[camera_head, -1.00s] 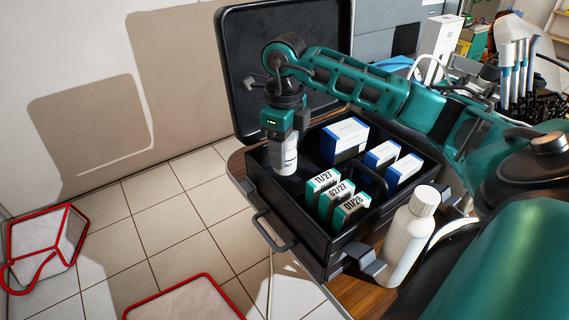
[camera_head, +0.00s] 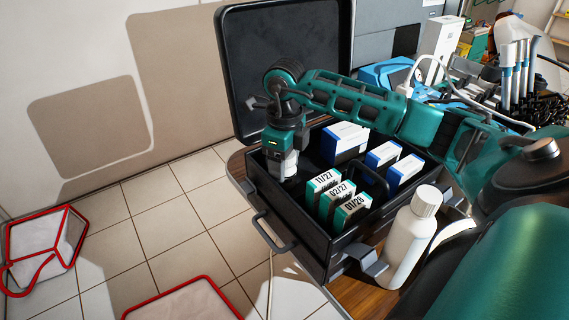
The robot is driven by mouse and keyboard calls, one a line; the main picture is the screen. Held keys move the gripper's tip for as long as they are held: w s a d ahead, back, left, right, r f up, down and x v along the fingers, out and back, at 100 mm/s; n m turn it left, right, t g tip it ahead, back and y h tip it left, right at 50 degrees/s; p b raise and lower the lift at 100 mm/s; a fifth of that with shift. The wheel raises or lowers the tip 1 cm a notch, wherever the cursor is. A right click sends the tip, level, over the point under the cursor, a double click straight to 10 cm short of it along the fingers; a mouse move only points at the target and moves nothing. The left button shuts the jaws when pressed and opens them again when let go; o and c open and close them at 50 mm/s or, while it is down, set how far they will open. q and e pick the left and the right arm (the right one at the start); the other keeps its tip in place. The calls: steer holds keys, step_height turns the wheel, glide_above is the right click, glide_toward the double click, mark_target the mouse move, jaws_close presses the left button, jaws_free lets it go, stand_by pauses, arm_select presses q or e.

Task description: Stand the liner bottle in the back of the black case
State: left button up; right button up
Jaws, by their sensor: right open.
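The small white liner bottle (camera_head: 289,168) is inside the black case (camera_head: 290,221), in its left part close to the open lid. It looks upright. Its top is hidden by my right gripper (camera_head: 282,157), which points down over it with its jaws open around or just above the bottle. I cannot tell whether a finger still touches it. The bottle's foot is low in the case, and its contact with the floor is hard to see. My left gripper is not in view.
In the case stand green-and-white dated boxes (camera_head: 338,193) and blue-and-white boxes (camera_head: 345,139), right of the bottle. A large white capped bottle (camera_head: 409,238) stands at the case's front right. The raised lid (camera_head: 247,70) is behind my gripper. Red-rimmed bins (camera_head: 45,245) are on the floor.

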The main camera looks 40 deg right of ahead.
steer(key=shift+r, duration=0.5)
arm_select(q)
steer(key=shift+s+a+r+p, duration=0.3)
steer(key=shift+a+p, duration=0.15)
steer(key=shift+p, duration=0.45)
arm_select(e)
step_height(320, 180, up, 11)
steer(key=shift+r, duration=0.15)
steer(key=shift+s+a, duration=0.1)
